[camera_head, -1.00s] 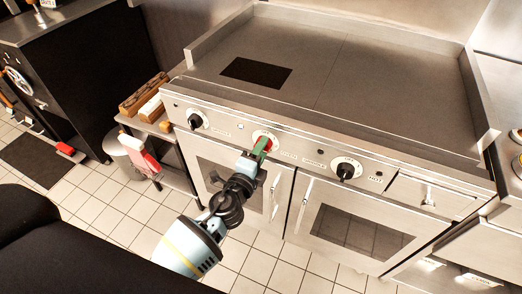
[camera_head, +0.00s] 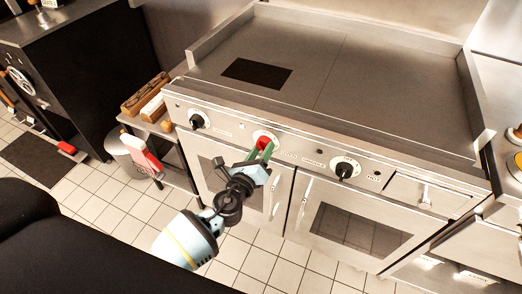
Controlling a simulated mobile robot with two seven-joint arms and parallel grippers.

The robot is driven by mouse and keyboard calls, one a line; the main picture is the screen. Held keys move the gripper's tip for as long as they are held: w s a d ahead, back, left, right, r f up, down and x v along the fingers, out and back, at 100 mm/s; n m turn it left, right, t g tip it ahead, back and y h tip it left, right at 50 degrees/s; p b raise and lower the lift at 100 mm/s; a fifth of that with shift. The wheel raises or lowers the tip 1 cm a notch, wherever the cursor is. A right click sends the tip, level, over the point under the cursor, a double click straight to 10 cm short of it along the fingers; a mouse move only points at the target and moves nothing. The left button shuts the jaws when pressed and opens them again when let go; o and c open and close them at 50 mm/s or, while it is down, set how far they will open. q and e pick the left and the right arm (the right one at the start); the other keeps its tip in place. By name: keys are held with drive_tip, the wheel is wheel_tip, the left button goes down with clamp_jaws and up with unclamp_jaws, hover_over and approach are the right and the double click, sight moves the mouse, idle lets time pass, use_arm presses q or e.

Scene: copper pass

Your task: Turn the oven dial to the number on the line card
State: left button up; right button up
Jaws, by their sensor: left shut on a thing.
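The oven front has a row of dials on its steel panel. The red dial (camera_head: 264,142) on its pale round plate is in the middle left of that panel. My left gripper (camera_head: 265,150) has its green fingers at the red dial and is shut on it. The fingers partly cover the dial and its plate, and I cannot read the dial's numbers. Black dials stand to the left (camera_head: 196,121) and to the right (camera_head: 345,170). I cannot make out a line card. My right gripper is not in view.
A flat steel griddle top (camera_head: 370,85) with a dark rectangle lies above the panel. Oven doors with handles (camera_head: 305,192) are below. A small side stand with wooden blocks (camera_head: 146,93) is at the left. Tiled floor is open in front.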

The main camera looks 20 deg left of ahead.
use_arm(q)
drive_tip(key=shift+m, duration=0.6)
drive_tip(key=o, duration=1)
drive_tip(key=shift+c, duration=0.2)
drive_tip(key=shift+s, duration=0.1)
drive_tip(key=s, duration=0.7)
drive_tip(key=shift+s+a, duration=0.3)
drive_tip(key=shift+a, duration=0.1)
